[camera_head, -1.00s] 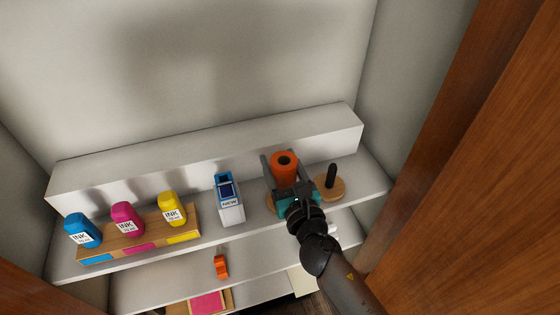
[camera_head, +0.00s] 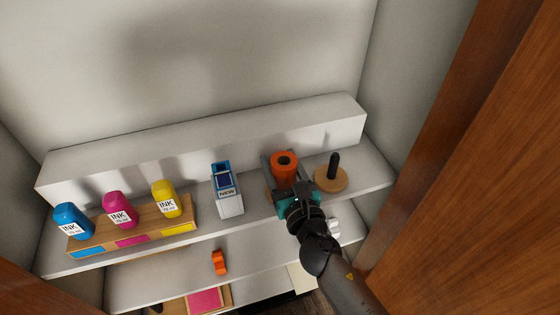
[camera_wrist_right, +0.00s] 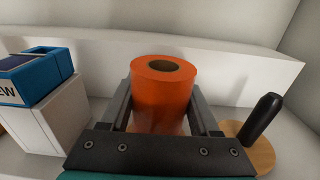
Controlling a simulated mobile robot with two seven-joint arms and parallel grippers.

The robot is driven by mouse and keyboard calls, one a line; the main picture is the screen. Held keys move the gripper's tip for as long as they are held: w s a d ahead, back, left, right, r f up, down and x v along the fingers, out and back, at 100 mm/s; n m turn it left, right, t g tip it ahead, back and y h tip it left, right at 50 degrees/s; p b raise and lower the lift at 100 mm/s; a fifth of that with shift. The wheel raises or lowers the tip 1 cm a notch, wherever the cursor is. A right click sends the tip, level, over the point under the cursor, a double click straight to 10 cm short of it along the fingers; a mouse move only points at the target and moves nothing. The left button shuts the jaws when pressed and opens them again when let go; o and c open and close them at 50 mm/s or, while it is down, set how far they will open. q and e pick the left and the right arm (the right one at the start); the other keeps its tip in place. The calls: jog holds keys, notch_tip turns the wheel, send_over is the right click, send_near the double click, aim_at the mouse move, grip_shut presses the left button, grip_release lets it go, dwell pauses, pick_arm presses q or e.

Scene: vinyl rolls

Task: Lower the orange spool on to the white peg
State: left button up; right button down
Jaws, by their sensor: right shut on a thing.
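The orange spool (camera_head: 284,171) is upright between the fingers of my right gripper (camera_head: 287,178), which is shut on it. In the right wrist view the spool (camera_wrist_right: 164,102) stands between the two grey fingers, its hollow core facing up. No white peg shows; the spool and gripper cover the shelf there. A sliver of a wooden base (camera_head: 268,198) shows beside the gripper. I cannot tell whether the spool touches a peg. My left gripper is not in view.
A black peg (camera_head: 333,164) on a round wooden base stands just right of the spool. A blue and white box (camera_head: 229,200) stands to its left. Ink bottles in a wooden rack (camera_head: 132,228) are farther left. A raised white ledge (camera_head: 210,141) runs behind.

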aim_at(289, 183)
jog(key=shift+c, duration=0.2)
grip_release()
jog(key=shift+o, duration=0.2)
dwell(0.4)
jog(key=shift+v, duration=2.2)
jog(key=shift+b+v, duration=0.45)
jog(key=shift+v, duration=1.85)
